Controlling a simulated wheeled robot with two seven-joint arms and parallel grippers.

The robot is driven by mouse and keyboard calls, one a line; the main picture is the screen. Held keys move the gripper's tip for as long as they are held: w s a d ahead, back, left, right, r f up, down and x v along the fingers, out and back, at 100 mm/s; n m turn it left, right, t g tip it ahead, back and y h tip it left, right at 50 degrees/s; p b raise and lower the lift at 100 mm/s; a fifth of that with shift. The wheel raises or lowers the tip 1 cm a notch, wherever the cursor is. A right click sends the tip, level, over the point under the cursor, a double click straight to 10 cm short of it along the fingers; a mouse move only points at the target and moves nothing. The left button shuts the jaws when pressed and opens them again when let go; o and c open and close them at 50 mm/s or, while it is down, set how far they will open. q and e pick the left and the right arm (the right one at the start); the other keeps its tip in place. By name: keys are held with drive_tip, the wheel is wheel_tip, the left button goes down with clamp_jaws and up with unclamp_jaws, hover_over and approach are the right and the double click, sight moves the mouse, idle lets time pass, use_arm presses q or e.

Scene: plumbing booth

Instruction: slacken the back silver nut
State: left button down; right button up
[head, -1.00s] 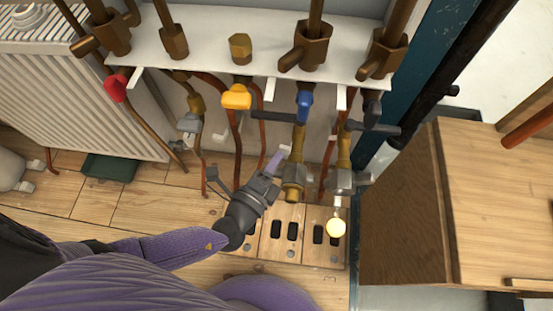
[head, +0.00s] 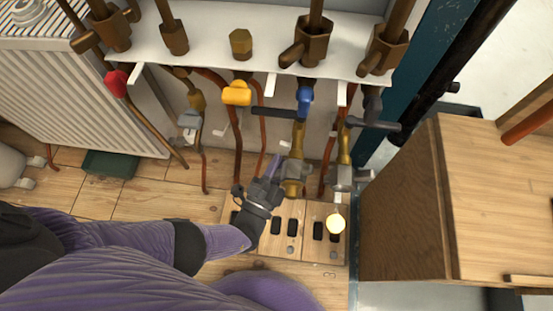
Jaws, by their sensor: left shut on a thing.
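My left gripper (head: 282,168) reaches in from the lower left and is shut at a silver nut (head: 296,176) on the brass pipe under the blue-handled valve (head: 305,100). The fingers hide the nut's left side, so I cannot tell how they sit on its flats. Another silver nut (head: 343,178) is on the brass pipe to the right. A further silver fitting (head: 190,120) is on the left pipe. I cannot tell for certain which of these is the back one. My right gripper is not in view.
A white shelf (head: 210,42) with brass valves overhangs the pipes. A yellow handle (head: 237,93) and a red handle (head: 117,83) are under it. A glowing round lamp (head: 336,224) is near the slotted floor plates. A wooden cabinet (head: 405,215) stands right, a radiator (head: 70,100) left.

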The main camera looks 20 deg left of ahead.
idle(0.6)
use_arm(q)
drive_tip(key=c, duration=0.6)
unclamp_jaws()
